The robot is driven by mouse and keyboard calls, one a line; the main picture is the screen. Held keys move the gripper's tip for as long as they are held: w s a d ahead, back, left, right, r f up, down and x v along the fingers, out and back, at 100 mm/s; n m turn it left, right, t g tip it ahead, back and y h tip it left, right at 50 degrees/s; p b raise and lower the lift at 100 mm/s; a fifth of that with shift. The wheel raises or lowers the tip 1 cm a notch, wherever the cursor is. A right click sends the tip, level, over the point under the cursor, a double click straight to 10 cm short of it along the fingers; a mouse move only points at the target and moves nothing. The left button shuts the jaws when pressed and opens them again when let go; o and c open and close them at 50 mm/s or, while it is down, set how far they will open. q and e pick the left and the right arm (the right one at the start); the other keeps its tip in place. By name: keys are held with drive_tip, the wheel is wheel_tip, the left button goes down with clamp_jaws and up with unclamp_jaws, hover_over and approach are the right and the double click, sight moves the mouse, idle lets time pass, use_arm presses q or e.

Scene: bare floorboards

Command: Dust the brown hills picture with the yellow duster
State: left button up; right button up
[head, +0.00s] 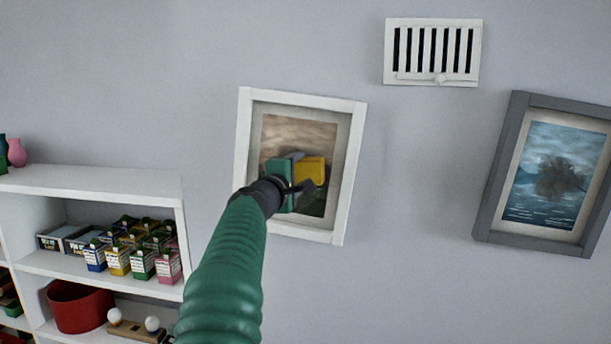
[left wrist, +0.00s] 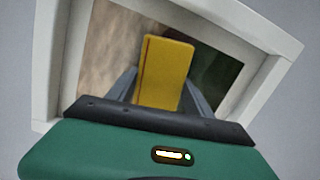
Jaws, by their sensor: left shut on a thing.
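The brown hills picture (head: 300,132) hangs on the wall in a white frame, tilted in the head view. It also fills much of the left wrist view (left wrist: 109,50). My left gripper (head: 298,180) is in front of the picture's lower middle and shut on the yellow duster (head: 311,169). The duster is a yellow block and stands out between the fingers in the left wrist view (left wrist: 165,72). It overlaps the picture, but I cannot tell if it touches the surface. My gripper and arm hide the lower left of the picture. My right gripper is not in view.
A second picture in a grey frame (head: 508,165) hangs at the right. A white vent (head: 432,80) is above. A white shelf (head: 95,182) at the left holds several small boxes and a red bowl (head: 80,308). The wall between the pictures is clear.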

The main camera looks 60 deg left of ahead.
sight(312, 168)
use_arm(q)
drive_tip(key=shift+s+a+r, duration=1.2)
drive_tip(key=shift+s+a, duration=0.75)
drive_tip(key=shift+s, duration=0.4)
drive_tip(key=shift+w+d+f+b, duration=0.2)
drive_tip(key=shift+w+d+b, duration=0.05)
drive_tip(key=shift+w+d, duration=0.85)
drive_tip(key=shift+w+d+f+b, duration=0.25)
drive_tip(key=shift+w+d, duration=0.6)
drive_tip(key=shift+w, duration=0.35)
drive_tip(key=shift+w+d+f, duration=0.15)
drive_tip(key=shift+w+d, duration=1)
drive_tip(key=shift+w, duration=0.2)
drive_tip(key=shift+s+d+f+b, duration=0.15)
drive_tip(key=shift+s+d+b, duration=0.3)
drive_tip(key=shift+b, duration=0.05)
drive_tip(key=v, duration=0.4)
drive_tip(key=shift+w+d, duration=0.15)
drive_tip(key=shift+d, duration=0.1)
drive_tip(key=shift+s+d, duration=0.25)
drive_tip(key=shift+d, duration=0.05)
